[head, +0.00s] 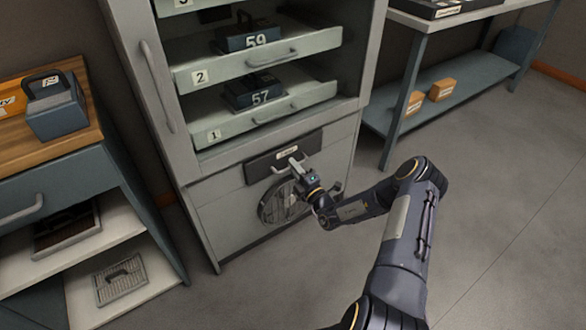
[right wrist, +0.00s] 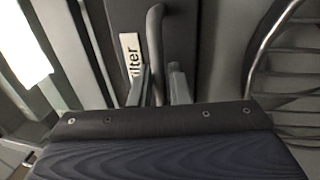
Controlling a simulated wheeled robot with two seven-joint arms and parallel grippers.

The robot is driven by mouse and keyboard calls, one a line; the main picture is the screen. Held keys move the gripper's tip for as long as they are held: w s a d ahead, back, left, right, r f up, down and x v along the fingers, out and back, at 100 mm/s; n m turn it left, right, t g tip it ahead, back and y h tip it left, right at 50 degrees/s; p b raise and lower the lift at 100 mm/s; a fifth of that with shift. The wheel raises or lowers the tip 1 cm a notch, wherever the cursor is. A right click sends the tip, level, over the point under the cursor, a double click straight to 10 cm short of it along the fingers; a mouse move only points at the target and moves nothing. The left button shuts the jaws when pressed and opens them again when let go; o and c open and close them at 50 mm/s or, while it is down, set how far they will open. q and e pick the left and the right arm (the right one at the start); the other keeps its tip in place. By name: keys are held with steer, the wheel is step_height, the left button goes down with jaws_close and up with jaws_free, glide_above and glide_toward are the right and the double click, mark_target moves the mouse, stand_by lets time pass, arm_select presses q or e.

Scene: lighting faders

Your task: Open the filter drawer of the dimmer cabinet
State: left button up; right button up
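The dimmer cabinet (head: 225,212) is light grey and stands in the middle of the head view. Its filter drawer (head: 259,172) is a dark panel low on the front, above a round grille, and looks flush with it. The drawer's pale bar handle (head: 279,168) is partly hidden by my right gripper (head: 297,166). In the right wrist view the handle (right wrist: 155,35) runs between the two fingers of my right gripper (right wrist: 160,82), beside the "filter" label (right wrist: 131,60). The fingers stand apart, with a gap visible on the handle's right. My left gripper is not in view.
Above the drawer are numbered pull-out shelves (head: 305,47) holding dark units marked 59 and 57. A wood-topped bench (head: 85,85) stands at the left. A grey shelf table (head: 465,85) with orange boxes stands at the right. The floor at the right is clear.

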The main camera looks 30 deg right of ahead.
steer(key=shift+w+r, duration=0.1)
steer(key=shift+w, duration=0.2)
jaws_close()
steer(key=shift+s, duration=0.15)
